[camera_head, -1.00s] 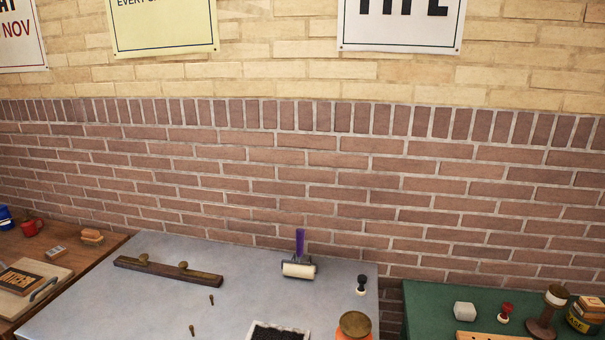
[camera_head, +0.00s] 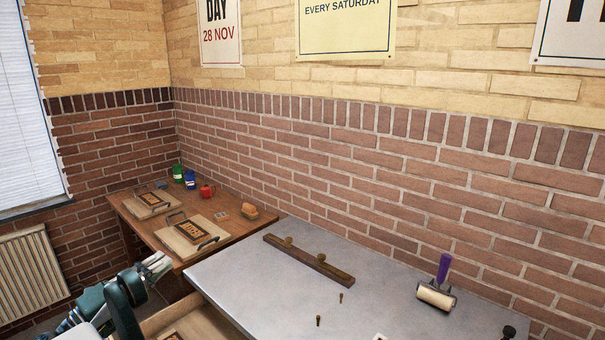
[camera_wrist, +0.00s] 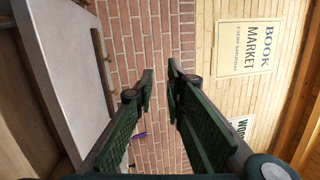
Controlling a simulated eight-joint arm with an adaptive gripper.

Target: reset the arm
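My gripper (camera_wrist: 160,71) shows in the wrist view as two dark green fingers with a gap between their tips. Brick wall shows through the gap, and nothing is held. Dark green and pale parts of my arm (camera_head: 122,303) show at the lower left of the head view, beside the grey table. I cannot make out the fingertips there. The gripper is apart from the objects on the tables.
The grey table (camera_head: 240,281) holds a dark bar with knobs (camera_head: 309,261), small brass pieces (camera_head: 318,321) and a purple-handled roller (camera_head: 438,287). A wooden table (camera_head: 137,218) at the back left holds framed blocks (camera_head: 190,236) and a red mug (camera_head: 207,191). A radiator (camera_head: 30,277) stands at left.

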